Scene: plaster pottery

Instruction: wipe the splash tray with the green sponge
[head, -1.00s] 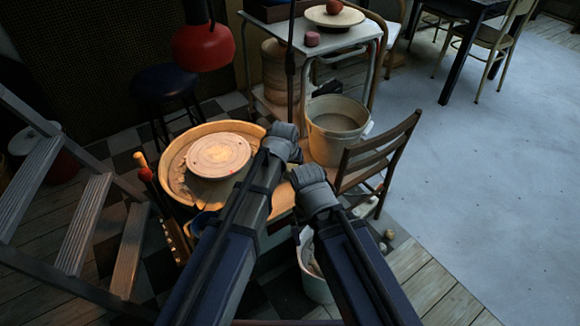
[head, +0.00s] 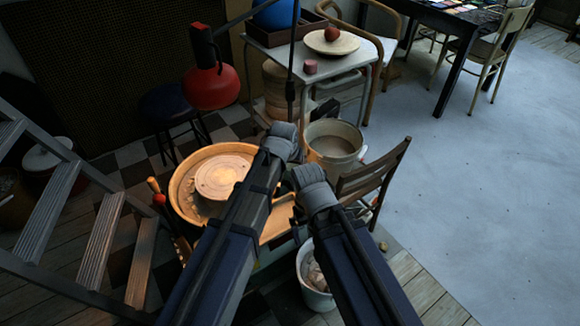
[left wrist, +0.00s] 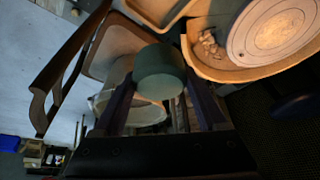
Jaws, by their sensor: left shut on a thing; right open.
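The splash tray (head: 178,193) is the tan, round basin around the wheel head (head: 220,177), left of my arms in the head view. It also shows at the upper right of the left wrist view (left wrist: 215,72), with clay scraps on its floor. My left gripper (left wrist: 160,85) is shut on the green sponge (left wrist: 160,75), a dull green rounded block between its fingers. The sponge is hidden in the head view. There my left gripper (head: 281,142) is near the tray's right edge. My right gripper (head: 314,187) is beside it; its fingertips are hard to see.
A bucket (head: 335,146) and a wooden chair (head: 372,172) stand right of the wheel. A lower pail (head: 316,280) is under my right arm. A red lamp (head: 209,87) hangs above the tray's far side. Wooden steps (head: 98,240) are at left.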

